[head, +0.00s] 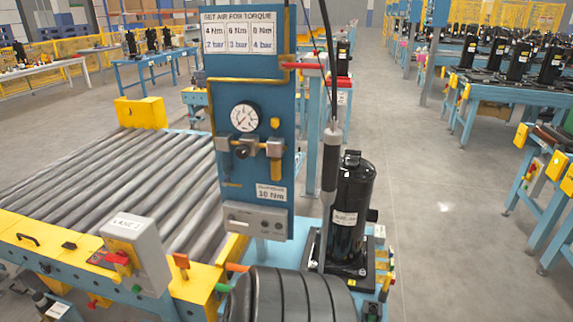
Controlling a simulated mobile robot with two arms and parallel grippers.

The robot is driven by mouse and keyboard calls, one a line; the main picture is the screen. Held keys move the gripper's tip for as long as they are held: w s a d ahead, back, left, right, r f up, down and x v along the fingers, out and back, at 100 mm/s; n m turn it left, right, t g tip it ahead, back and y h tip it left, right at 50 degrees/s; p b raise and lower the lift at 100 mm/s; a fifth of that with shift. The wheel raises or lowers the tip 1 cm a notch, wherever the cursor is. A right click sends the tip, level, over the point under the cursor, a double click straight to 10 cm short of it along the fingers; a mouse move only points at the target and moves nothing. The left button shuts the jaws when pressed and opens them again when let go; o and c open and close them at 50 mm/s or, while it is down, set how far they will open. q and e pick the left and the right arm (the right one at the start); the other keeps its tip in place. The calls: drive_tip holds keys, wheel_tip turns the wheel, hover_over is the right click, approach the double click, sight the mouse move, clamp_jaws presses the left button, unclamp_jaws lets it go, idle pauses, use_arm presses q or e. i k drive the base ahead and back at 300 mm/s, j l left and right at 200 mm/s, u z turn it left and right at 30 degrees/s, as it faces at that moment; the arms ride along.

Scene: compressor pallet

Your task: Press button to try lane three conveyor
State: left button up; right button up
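A grey control box (135,250) stands at the front of a roller conveyor (150,180) on the left. Its label reads "LANE" with a number too small to be sure of. A red button or knob (117,257) sits on its front face, low on the left. On the right edge, another conveyor frame carries yellow boxes with small red and green parts, such as this yellow box (557,167); I cannot read a lane label there. I cannot tell which control belongs to lane three. Neither gripper is in view.
A blue panel (255,100) with a pressure gauge (244,117) stands upright at centre. A black compressor (349,215) stands on a base behind a hanging tool (330,160). A dark ribbed drum (292,297) fills the bottom centre. Open floor (440,200) lies to the right.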

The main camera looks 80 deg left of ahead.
sight(135, 289)
drive_tip(key=u, duration=3.85)
